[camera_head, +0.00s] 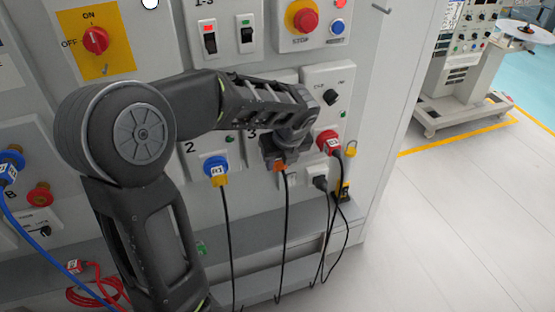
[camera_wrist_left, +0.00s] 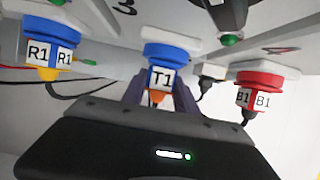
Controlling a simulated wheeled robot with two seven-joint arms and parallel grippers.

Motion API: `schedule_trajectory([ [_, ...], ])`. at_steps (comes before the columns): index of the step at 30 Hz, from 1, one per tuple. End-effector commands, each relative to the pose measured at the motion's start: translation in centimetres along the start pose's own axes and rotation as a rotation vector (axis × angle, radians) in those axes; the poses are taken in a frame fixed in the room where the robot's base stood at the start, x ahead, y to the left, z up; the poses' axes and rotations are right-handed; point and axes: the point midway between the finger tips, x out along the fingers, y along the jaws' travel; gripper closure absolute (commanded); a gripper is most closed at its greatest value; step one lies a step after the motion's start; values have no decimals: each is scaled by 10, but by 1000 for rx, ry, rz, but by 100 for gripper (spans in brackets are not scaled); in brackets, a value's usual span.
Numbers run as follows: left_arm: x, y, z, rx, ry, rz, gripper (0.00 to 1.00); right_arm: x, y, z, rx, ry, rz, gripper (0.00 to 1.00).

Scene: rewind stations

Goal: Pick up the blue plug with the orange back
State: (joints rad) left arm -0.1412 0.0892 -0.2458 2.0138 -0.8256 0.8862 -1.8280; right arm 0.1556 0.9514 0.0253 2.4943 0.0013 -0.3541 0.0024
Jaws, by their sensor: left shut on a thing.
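The blue plug with the orange back (camera_wrist_left: 160,78), labelled T1, sits at a blue-ringed socket under the number 3 in the left wrist view. Its orange back (camera_head: 280,167) shows in the head view with a black cable hanging down; the rest is hidden by my gripper. My left gripper (camera_wrist_left: 160,99) is shut on this plug, one dark finger on each side. In the head view my left gripper (camera_head: 282,156) reaches to the panel from the left. Whether the plug is fully seated in the socket I cannot tell. My right gripper is not in view.
A blue plug with a yellow back (camera_head: 217,171), labelled R1, is at socket 2 to the left. A red plug (camera_head: 328,142), labelled B1, is to the right. Black cables hang below. A red cable (camera_head: 95,285) lies on the ledge. Open floor (camera_head: 450,220) lies to the right.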

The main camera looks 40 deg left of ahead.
Motion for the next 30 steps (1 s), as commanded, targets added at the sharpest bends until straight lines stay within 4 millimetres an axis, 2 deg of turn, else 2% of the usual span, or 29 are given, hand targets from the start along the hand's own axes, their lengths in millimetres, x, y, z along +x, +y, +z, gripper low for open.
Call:
schedule_trajectory([
  [1, 0, 0, 0, 0, 0, 0, 83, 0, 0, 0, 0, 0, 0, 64],
  [7, 0, 0, 0, 0, 0, 0, 100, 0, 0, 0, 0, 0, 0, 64],
  [20, -4, 0, 0, 0, 0, -1, 100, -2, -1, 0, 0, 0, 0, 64],
  [26, -28, -1, -7, 2, -2, -3, 100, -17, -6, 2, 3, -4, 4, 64],
  [30, -50, -1, -27, 3, -2, -5, 100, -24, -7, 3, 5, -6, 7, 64],
])
